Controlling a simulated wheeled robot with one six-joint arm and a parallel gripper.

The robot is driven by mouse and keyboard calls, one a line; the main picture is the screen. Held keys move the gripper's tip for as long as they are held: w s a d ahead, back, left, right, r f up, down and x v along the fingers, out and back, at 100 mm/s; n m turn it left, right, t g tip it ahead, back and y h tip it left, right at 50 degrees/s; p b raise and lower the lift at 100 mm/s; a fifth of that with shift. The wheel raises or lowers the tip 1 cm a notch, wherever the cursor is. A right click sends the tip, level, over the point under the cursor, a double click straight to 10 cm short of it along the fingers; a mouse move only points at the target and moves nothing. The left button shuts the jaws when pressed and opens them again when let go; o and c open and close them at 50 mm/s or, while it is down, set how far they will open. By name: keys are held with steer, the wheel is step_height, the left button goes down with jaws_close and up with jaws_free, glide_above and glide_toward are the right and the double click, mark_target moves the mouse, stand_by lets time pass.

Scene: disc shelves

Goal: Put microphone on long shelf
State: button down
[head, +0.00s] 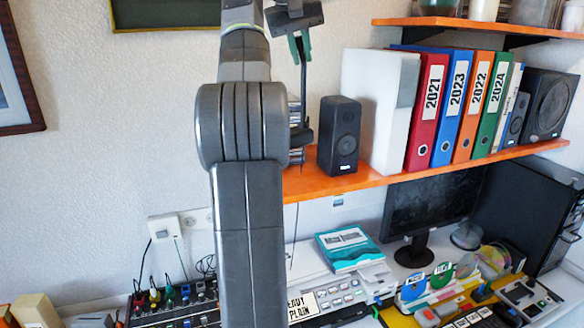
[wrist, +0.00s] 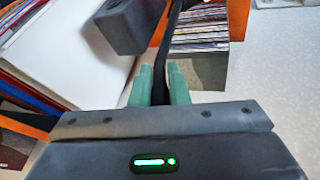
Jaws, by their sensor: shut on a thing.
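My gripper (head: 299,48) is above the left end of the long orange shelf (head: 345,184), left of the small speaker. Its green fingers (wrist: 160,88) are shut on a thin black rod, which I take for the microphone (head: 303,90). It hangs down roughly upright, and its dark lower end is close to the shelf by a stack of disc cases. I cannot tell whether it touches the shelf. In the wrist view the microphone (wrist: 161,62) runs up between the fingers, and its far end is out of frame. My arm hides part of the shelf's left end.
A small black speaker (head: 339,135) stands right of the microphone, then a white box (head: 375,105) and several binders (head: 428,110). Disc cases (wrist: 199,30) sit close behind. A higher orange shelf (head: 480,26) is at upper right. A cluttered desk with a monitor (head: 433,205) is below.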

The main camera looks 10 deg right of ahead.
steer(key=shift+w+f, duration=0.1)
glide_above(300, 128)
steer(key=shift+f, duration=4.85)
steer(key=shift+f, duration=0.15)
steer(key=c, duration=1.4)
jaws_free()
steer(key=v, duration=1.2)
steer(key=shift+s+a, duration=0.1)
steer(key=shift+s, duration=0.15)
